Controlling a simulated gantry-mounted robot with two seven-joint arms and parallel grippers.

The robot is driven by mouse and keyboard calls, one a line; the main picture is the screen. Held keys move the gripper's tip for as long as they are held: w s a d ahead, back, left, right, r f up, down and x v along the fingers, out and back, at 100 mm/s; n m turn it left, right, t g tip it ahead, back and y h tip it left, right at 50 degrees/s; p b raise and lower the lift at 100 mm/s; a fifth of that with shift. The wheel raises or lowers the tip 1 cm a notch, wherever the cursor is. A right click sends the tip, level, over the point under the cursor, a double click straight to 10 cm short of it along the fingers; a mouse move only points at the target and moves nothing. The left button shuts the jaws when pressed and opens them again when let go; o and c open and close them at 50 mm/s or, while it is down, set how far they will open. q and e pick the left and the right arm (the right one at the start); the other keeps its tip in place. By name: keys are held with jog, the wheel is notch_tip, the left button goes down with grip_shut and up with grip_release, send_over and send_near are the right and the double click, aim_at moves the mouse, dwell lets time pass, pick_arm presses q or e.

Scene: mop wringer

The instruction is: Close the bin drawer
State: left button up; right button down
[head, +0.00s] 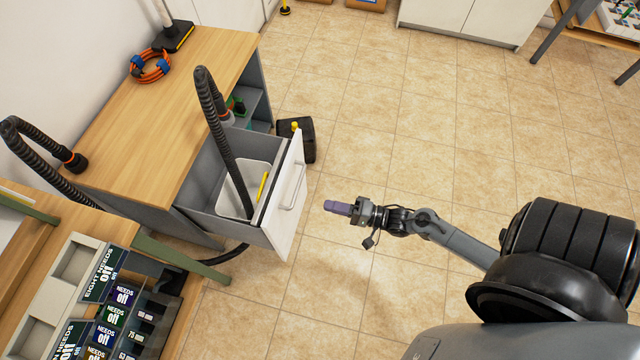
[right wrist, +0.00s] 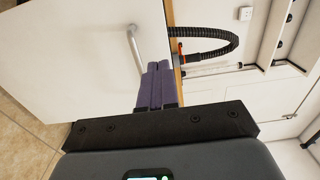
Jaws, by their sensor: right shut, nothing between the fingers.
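The bin drawer (head: 280,222) is pulled out from the wooden-topped workbench, with its white front facing right and a bar handle (head: 293,187) on it. A pale bin (head: 232,203) sits inside the drawer. My right gripper (head: 328,206) is shut and empty, a short way to the right of the drawer front, with its purple fingers pointing at it. In the right wrist view the shut fingers (right wrist: 156,85) show in front of the white drawer front (right wrist: 80,55), near its handle (right wrist: 134,46). I cannot tell whether they touch it. My left gripper is not in view.
A black corrugated hose (head: 225,135) reaches down into the drawer. The workbench (head: 150,130) carries an orange hose coil (head: 150,66). A black box-like object (head: 304,138) stands on the floor beyond the drawer. The tiled floor (head: 400,120) to the right is clear.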

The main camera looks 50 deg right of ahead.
aim_at(280, 194)
jog(key=b+x, duration=0.4)
jog(key=x, duration=0.8)
jog(key=shift+w+a+f, duration=0.1)
jog(key=shift+w+a, duration=0.25)
jog(key=shift+w, duration=0.15)
